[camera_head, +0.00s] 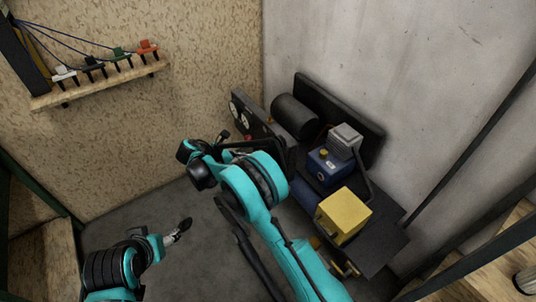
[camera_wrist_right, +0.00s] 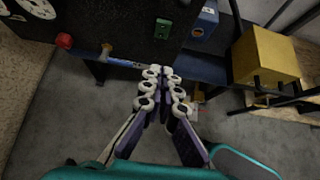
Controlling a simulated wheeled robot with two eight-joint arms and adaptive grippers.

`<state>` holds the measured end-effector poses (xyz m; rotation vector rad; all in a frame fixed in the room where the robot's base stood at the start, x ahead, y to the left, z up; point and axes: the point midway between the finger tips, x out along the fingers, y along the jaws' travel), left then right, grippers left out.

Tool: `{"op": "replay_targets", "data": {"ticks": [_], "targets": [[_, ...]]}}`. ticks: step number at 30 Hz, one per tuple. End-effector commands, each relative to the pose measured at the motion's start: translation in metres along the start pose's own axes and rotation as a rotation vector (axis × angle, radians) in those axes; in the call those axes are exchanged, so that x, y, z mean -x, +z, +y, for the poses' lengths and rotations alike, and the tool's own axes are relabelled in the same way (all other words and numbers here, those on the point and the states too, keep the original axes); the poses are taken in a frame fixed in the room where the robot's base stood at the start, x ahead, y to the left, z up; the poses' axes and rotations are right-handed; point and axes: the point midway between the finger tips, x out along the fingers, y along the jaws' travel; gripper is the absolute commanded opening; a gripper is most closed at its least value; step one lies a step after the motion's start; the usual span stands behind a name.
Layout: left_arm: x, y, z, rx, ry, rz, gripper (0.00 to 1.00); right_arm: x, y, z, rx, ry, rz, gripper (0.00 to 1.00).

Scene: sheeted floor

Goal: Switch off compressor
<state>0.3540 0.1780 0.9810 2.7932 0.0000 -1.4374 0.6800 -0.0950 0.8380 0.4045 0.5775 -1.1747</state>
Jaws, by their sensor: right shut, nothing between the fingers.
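The compressor stands in the back corner in the head view, with a black tank (camera_head: 294,117) and a dark front panel bearing round white gauges (camera_head: 238,108). In the right wrist view the panel (camera_wrist_right: 125,20) carries a red knob (camera_wrist_right: 64,41) at left and a green switch (camera_wrist_right: 163,28) at right. My right gripper (camera_wrist_right: 161,76) is shut and empty, its fingertips below the green switch in that picture; contact cannot be judged. In the head view my right arm hides part of the compressor. My left gripper (camera_head: 181,230) hangs low at left, away from the compressor; its jaws are unclear.
A yellow box (camera_head: 344,213) and a blue unit (camera_head: 328,166) sit on the compressor's right side. A wall shelf (camera_head: 100,84) with several coloured, cabled items hangs at upper left. Grey floor (camera_head: 150,205) is clear at left. Dark bars stand at right.

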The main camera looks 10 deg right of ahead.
Motion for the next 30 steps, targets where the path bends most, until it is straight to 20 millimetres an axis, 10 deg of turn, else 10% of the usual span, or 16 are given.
{"op": "replay_targets", "data": {"ticks": [14,30], "targets": [[-0.004,0.003,0.0,0.0,0.0,0.0,0.63,-0.011,-0.001,0.0,0.0,-0.002,0.0,0.0],[-0.037,0.026,0.0,0.0,0.0,0.0,0.63,-0.112,0.007,-0.001,-0.001,-0.003,0.0,0.0]]}}
